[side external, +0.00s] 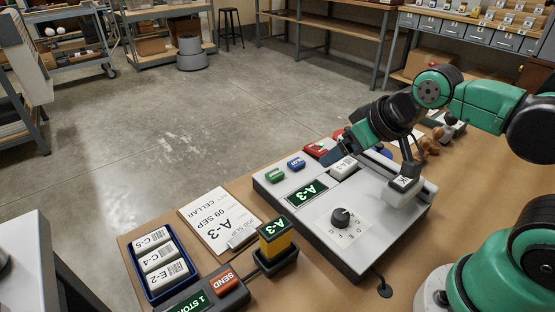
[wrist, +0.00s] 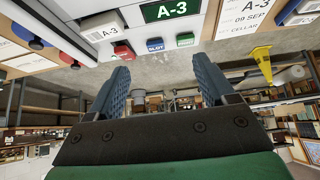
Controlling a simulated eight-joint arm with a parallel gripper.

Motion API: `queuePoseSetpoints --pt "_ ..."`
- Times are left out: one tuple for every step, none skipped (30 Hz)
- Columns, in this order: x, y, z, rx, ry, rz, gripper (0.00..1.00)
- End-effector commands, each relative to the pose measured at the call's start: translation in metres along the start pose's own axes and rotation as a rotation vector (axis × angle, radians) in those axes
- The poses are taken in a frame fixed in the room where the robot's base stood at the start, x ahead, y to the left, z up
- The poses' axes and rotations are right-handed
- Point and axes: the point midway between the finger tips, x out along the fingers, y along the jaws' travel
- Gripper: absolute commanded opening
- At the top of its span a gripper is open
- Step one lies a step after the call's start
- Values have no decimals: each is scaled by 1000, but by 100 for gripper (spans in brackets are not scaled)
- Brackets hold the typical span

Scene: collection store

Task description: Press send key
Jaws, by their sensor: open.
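The orange-red SEND key (side external: 225,283) sits on a dark console (side external: 205,297) at the bottom of the side view, beside a small green display. I do not see the key in the wrist view. My gripper (side external: 337,151) is over the far edge of the white panel device (side external: 365,235), well up and right of the SEND key and apart from it. In the wrist view its two blue fingers (wrist: 162,80) are spread with nothing between them. Red, blue and green keys of the white device show just beyond them.
A yellow-and-black stand (side external: 277,243) reading A-3 is beside the console. A blue tray (side external: 150,287) with labelled white blocks and a clipboard (side external: 218,219) lie to the left. A black knob (side external: 341,217) rises from the white device. Bare tabletop (side external: 440,190) shows at right.

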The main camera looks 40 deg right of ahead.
Motion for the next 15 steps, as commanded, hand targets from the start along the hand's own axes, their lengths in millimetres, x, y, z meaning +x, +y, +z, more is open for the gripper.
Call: queuePoseSetpoints --pt "0 0 0 0 0 0 76" --pt "0 0 0 0 0 0 76" --pt "0 0 0 0 0 0 76" --pt "0 0 0 0 0 0 76" --pt "0 0 0 0 0 0 76" --pt "0 0 0 0 0 0 76" --pt "0 0 0 0 0 0 76" --pt "0 0 0 0 0 0 76" --pt "0 0 0 0 0 0 68" --pt "0 0 0 0 0 0 59" --pt "0 0 0 0 0 0 51" --pt "0 0 0 0 0 0 39" --pt "0 0 0 0 0 0 31" --pt "0 0 0 0 0 0 22" --pt "0 0 0 0 0 0 11"
